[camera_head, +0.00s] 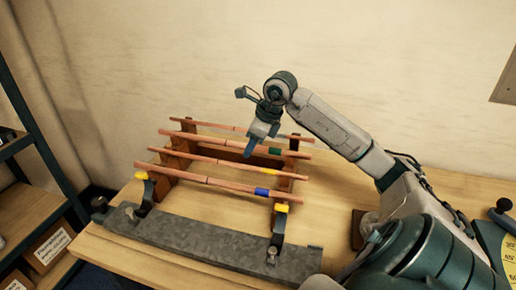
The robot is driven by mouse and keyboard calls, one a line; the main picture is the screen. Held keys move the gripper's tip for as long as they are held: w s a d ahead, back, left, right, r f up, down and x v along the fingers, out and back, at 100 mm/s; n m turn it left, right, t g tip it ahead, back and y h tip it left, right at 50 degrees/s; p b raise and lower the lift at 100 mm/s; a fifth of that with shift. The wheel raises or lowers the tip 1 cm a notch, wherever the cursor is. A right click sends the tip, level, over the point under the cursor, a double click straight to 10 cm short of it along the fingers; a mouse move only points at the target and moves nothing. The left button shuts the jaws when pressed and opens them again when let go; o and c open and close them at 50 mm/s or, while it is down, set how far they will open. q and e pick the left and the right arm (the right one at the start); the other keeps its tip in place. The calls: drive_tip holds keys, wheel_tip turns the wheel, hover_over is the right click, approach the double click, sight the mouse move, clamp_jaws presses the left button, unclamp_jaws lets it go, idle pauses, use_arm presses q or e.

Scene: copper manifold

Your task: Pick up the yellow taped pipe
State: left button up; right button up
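Several copper pipes lie side by side across a wooden rack (167,172). The yellow taped pipe (215,161) is the second from the front, with its yellow band toward its right end. It lies between the blue taped pipe (225,183) in front and the green taped pipe (215,142) behind. My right gripper (250,150) points down over the rack, its tips close to the green taped pipe in the picture. Its height above the pipes is unclear, and I cannot see whether its fingers are apart. My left gripper is out of view.
A grey metal fixture (200,242) with yellow-topped clamps (281,208) stands in front of the rack on the wooden bench. A dark tool with a yellow scale (503,250) is at the far right. Shelves with boxes (48,248) stand at the left.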

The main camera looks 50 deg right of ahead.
sight(245, 166)
drive_tip(key=shift+x, duration=0.75)
drive_tip(key=p+x, duration=0.3)
drive_tip(key=x, duration=0.1)
drive_tip(key=shift+a+f, duration=0.1)
drive_tip(key=shift+f, duration=0.15)
drive_tip(key=shift+w+f, duration=0.15)
drive_tip(key=shift+f, duration=0.25)
clamp_jaws()
idle(0.4)
